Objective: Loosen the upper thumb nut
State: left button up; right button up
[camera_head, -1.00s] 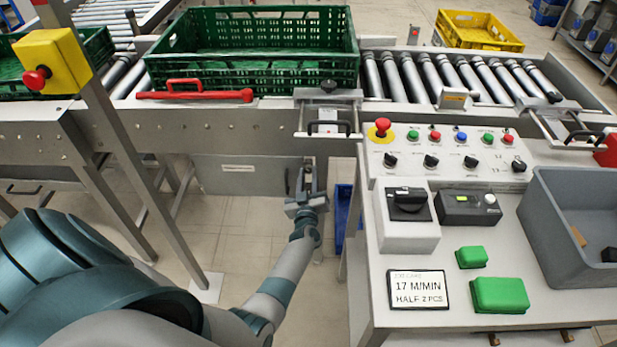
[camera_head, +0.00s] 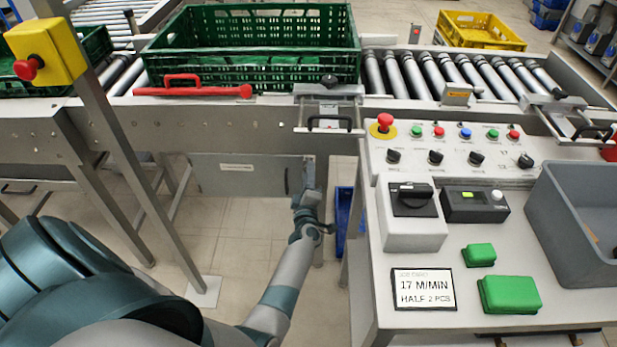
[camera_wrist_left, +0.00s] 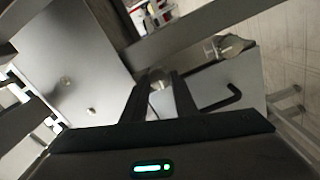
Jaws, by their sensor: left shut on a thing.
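My left gripper (camera_head: 309,178) is below the conveyor frame, at the right end of a grey metal panel (camera_head: 240,175). In the left wrist view its two dark fingers (camera_wrist_left: 160,88) are shut on a small round metal thumb nut (camera_wrist_left: 158,77). The fingers hide part of the nut, and the nut is too small to make out in the head view. A second rounded metal piece (camera_wrist_left: 230,45) shows farther right in the wrist view; I cannot tell whether it is the other nut. My right gripper is not in view.
A control desk (camera_head: 360,290) stands close to the right of my left arm. A slanted steel post (camera_head: 135,165) stands to its left. A green crate (camera_head: 260,75) sits on the conveyor above.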

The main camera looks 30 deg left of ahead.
pick_arm(q)
jog(key=shift+n, duration=0.7)
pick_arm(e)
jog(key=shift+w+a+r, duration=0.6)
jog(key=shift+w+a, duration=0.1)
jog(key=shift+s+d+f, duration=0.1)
